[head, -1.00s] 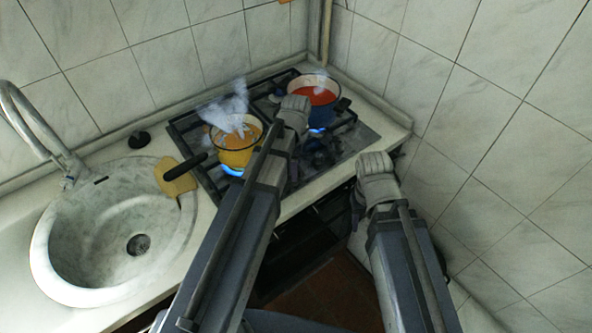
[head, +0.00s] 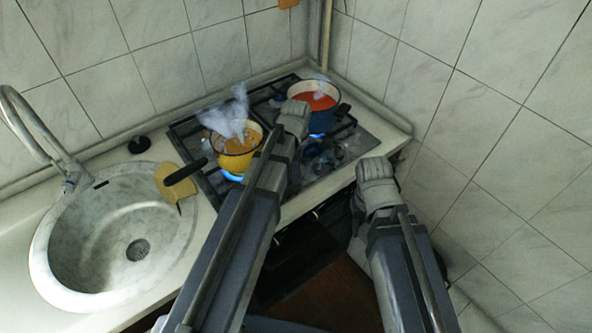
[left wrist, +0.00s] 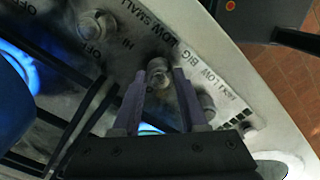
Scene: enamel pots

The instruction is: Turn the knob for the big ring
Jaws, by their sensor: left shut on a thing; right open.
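My left gripper (left wrist: 160,76) is shut on a grey knob (left wrist: 157,68) on the stove's front panel. The print "LOW BIG" is beside this knob in the left wrist view. Another knob (left wrist: 97,24) is at the upper left near the print "SMALL", and one more (left wrist: 206,103) is right of my fingers. In the head view my left gripper (head: 293,112) hides the knobs. My right gripper (head: 374,170) is open and empty, off the stove's front right corner. The stove (head: 362,139) has blue flames under both pots.
A yellow pot (head: 235,158) with a dark handle steams on the left of the stove. A blue pot (head: 322,118) with red contents stands at the back right. A round sink (head: 75,225) is at left, with a yellowish board (head: 172,184) between it and the stove.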

